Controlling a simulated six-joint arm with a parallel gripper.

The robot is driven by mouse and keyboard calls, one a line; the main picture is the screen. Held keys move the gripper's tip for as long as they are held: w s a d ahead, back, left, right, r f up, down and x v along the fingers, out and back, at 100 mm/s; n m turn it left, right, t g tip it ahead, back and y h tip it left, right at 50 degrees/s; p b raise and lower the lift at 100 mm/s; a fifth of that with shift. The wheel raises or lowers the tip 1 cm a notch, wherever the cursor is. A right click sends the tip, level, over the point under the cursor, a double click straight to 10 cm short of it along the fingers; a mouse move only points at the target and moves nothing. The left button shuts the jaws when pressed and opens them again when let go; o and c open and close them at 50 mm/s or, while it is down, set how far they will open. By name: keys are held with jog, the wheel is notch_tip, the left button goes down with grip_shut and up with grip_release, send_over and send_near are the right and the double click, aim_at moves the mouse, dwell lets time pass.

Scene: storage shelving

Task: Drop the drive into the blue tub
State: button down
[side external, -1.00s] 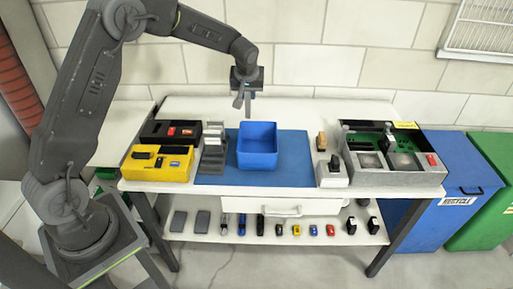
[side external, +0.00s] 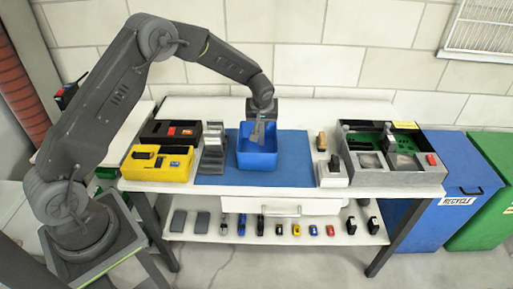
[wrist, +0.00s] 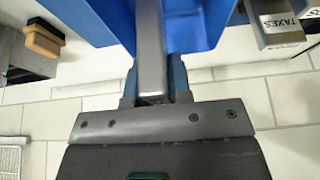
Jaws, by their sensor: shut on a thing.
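The blue tub (side external: 257,160) stands upright on a blue mat in the middle of the bench. My gripper (side external: 262,120) points down over the tub's back part. It is shut on the drive (side external: 257,132), a slim grey piece that hangs below the fingers, over the tub's opening. Whether its lower end is below the rim is hard to tell. In the wrist view the drive (wrist: 150,45) sits between the fingers, with the blue tub (wrist: 205,20) behind it.
A yellow bin (side external: 158,165), a black bin (side external: 170,133) and a grey stand (side external: 213,150) are left of the tub. A grey box (side external: 333,172) and a divided tray (side external: 393,177) are to the right. Small devices lie on the lower shelf (side external: 270,233). Blue mat is clear around the tub.

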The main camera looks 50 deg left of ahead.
jog(key=shift+f, duration=1.45)
jog(key=c, duration=1)
grip_release()
jog(key=shift+o, duration=0.2)
jog(key=v, duration=1.3)
jog(key=shift+r, duration=0.35)
jog(key=shift+s+d, duration=0.15)
